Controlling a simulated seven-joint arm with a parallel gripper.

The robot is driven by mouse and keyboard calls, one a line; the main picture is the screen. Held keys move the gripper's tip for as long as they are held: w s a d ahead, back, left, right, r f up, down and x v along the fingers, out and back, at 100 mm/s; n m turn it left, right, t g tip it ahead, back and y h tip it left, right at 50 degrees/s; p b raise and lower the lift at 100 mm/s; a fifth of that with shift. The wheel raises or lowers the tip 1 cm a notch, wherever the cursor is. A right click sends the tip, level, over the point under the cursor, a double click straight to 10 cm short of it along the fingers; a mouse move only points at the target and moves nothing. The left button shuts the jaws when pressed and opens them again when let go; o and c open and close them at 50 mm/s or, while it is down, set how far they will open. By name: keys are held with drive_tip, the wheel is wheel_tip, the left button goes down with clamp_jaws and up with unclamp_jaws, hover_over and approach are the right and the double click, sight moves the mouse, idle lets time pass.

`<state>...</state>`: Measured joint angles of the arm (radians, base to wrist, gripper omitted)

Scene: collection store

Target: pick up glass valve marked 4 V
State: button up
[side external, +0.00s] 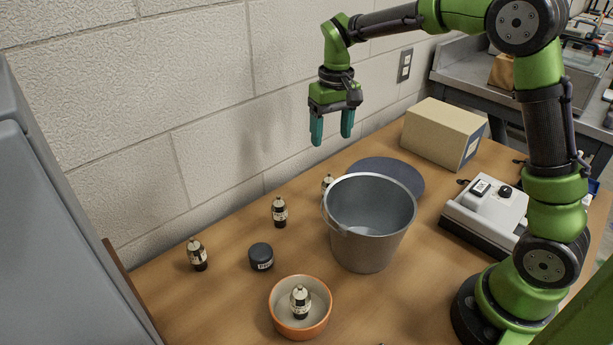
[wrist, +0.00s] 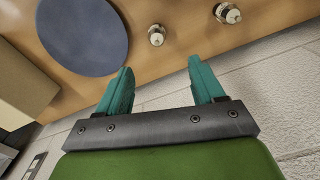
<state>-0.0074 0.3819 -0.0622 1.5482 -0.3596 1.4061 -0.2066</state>
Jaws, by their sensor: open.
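Several small valves with black bases and pale glass tops are on the wooden table. One valve (side external: 197,254) stands at the left, one (side external: 279,212) at the middle back, and one (side external: 327,183) is partly hidden behind the metal bucket. Another valve (side external: 300,301) is inside the orange bowl (side external: 275,318). Their markings are too small to read, so I cannot tell which is 4 V. My gripper (side external: 331,142) is open and empty, high above the back of the table near the wall. In the wrist view, two valves (wrist: 156,36) (wrist: 229,13) show beyond my open fingers (wrist: 160,85).
A grey metal bucket (side external: 368,238) stands mid-table, with a dark blue disc (side external: 400,172) behind it. A cardboard box (side external: 440,134), a white device (side external: 484,212) and a black lidded jar (side external: 261,257) are also there. The block wall (side external: 215,95) borders the back.

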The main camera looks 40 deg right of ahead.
sight(329, 175)
drive_tip(key=f, duration=0.6)
drive_tip(key=w+f, duration=0.1)
drive_tip(key=f, duration=0.3)
drive_tip(key=shift+d+f, duration=0.1)
drive_tip(key=shift+d, duration=0.1)
drive_tip(key=shift+s+f, duration=0.15)
drive_tip(key=shift+f, duration=1.15)
drive_tip(key=shift+s+f, duration=0.1)
drive_tip(key=shift+f, duration=1.2)
drive_tip(key=c, duration=1.1)
